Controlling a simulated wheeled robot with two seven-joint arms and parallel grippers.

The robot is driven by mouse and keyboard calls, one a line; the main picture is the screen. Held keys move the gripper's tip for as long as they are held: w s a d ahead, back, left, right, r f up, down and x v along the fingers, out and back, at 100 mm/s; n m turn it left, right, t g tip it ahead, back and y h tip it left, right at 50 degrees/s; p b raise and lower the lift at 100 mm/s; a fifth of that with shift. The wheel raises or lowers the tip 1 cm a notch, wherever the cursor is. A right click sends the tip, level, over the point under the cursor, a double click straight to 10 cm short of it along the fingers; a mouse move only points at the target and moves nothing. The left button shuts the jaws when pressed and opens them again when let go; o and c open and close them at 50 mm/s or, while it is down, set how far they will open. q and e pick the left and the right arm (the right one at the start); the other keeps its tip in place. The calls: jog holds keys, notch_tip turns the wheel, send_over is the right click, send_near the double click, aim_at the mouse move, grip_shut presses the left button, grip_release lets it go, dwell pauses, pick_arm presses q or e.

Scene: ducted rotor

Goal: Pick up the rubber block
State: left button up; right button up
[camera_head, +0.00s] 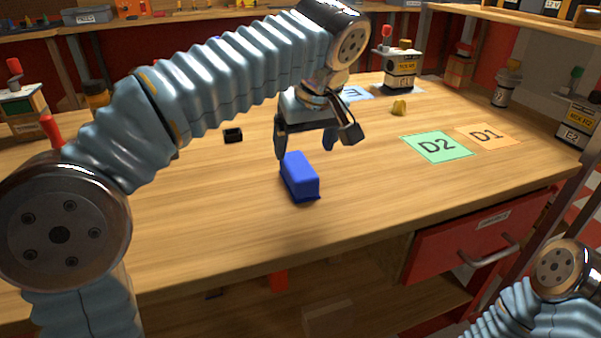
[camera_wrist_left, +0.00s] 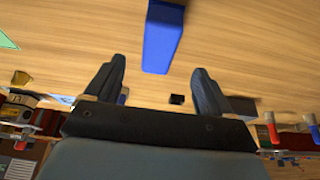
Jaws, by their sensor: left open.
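A blue block (camera_head: 300,182), the only block-like piece near my gripper and apparently the rubber block, lies on the wooden workbench. My left gripper (camera_head: 308,149) is open and empty just behind and above it, pointing down. In the left wrist view the blue block (camera_wrist_left: 161,42) shows at the top middle, ahead of the space between the two open fingers (camera_wrist_left: 158,70). No contact between fingers and block shows. My right arm shows at the lower right of the head view, but its gripper is out of view.
A small black open box (camera_head: 233,135) lies left of the gripper. A yellow piece (camera_head: 399,107), a green D2 mat (camera_head: 437,147) and an orange D1 mat (camera_head: 487,137) lie to the right. Bottles and stands line the bench's edges. Bench around the block is clear.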

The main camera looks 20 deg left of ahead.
aim_at(299, 165)
pick_arm(q)
jog(key=x, duration=0.8)
jog(key=shift+w+a+f+b, duration=0.1)
jog(key=shift+w+f+b, duration=0.1)
jog(key=shift+b, duration=0.1)
jog(key=shift+w+f, duration=0.15)
jog(key=shift+f, duration=0.2)
jog(key=shift+f, duration=0.2)
jog(key=shift+r, duration=0.1)
jog(key=c, duration=1.2)
